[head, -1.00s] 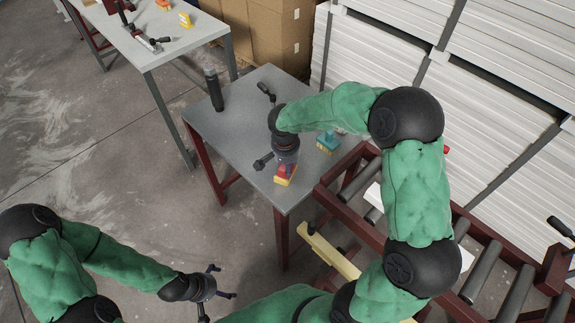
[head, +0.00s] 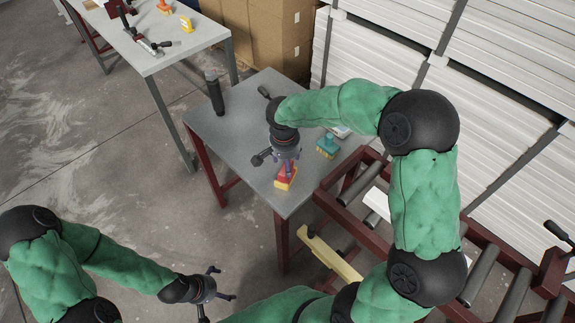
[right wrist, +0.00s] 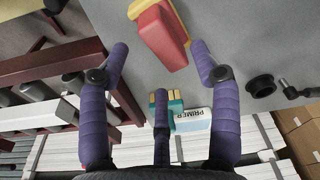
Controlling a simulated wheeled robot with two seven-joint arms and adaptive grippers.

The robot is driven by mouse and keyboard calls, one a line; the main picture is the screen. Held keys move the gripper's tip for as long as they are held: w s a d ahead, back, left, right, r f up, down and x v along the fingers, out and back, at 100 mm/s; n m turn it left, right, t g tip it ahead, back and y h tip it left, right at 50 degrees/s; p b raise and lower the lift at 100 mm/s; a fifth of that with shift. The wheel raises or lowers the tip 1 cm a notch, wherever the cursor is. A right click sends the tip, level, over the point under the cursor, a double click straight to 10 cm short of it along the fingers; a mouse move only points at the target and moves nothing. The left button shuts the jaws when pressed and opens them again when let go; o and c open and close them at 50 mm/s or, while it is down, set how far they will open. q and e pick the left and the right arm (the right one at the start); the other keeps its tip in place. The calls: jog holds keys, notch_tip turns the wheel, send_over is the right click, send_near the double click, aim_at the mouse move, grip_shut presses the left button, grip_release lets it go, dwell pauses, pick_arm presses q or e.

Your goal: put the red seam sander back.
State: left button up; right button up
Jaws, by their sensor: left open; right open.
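The red seam sander (head: 287,174), a red block on a yellow base, sits on the grey table (head: 240,150) near its front corner. It also shows in the right wrist view (right wrist: 160,38), at the top. My right gripper (head: 284,162) is just above and behind it in the head view. In the right wrist view its purple fingers (right wrist: 160,65) are spread apart with nothing between them, and the sander lies beyond the fingertips. My left gripper (head: 225,283) is open and empty, low over the floor and away from the table.
A roller conveyor (head: 470,270) borders the table's right side. A second table (head: 160,55) stands behind.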

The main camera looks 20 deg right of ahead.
notch_tip(320, 180, up, 7)
jog(key=p, duration=0.1)
jog(key=shift+s+a, duration=0.3)
jog(key=shift+a, duration=0.05)
jog(key=shift+f, duration=0.1)
